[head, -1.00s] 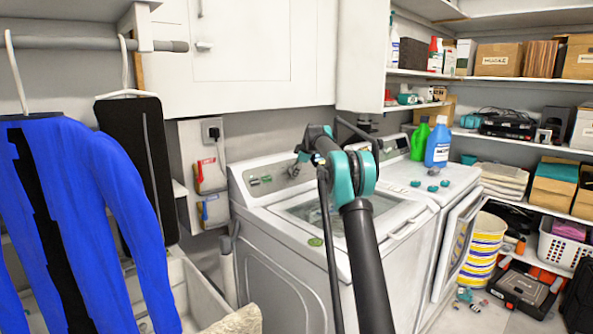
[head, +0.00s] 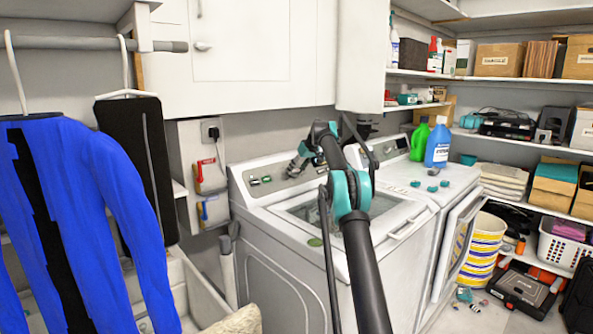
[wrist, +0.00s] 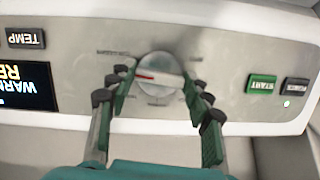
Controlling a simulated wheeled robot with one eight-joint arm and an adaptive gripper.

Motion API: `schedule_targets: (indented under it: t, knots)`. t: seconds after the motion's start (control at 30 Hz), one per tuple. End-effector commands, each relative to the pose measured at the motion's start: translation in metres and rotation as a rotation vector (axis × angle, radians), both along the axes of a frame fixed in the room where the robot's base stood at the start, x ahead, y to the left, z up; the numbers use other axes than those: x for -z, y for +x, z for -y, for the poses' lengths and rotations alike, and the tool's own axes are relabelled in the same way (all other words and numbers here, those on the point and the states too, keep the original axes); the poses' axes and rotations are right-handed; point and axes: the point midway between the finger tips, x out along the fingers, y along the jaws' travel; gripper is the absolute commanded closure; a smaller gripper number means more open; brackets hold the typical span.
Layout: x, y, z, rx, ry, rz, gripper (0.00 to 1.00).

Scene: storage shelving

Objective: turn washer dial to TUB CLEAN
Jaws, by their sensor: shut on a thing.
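The washer (head: 272,285) stands in the middle of the head view, its control panel along the back. In the wrist view the round silver dial (wrist: 158,88) has a pale raised grip with a red mark pointing left. Small labels ring the dial, upside down and too blurred to read. My gripper (wrist: 158,92) is shut on the dial, one finger on each side of the grip. In the head view my gripper (head: 303,163) is at the panel, and the dial is hidden there.
A START button (wrist: 262,84), a TEMP button (wrist: 26,39) and a dark display (wrist: 28,87) flank the dial. A second machine stands to the right, with a green bottle (head: 419,140) and a blue bottle (head: 438,146) on top. White cabinets (head: 265,40) hang above the washer.

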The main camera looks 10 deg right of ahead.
Motion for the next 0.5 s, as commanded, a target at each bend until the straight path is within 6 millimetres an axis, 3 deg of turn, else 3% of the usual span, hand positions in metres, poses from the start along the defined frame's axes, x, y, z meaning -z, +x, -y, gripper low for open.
schedule_targets:
  t: [0.5]
  knots:
    - [0.0006,0.0000,0.0015,0.229,0.206,-0.152,0.79]
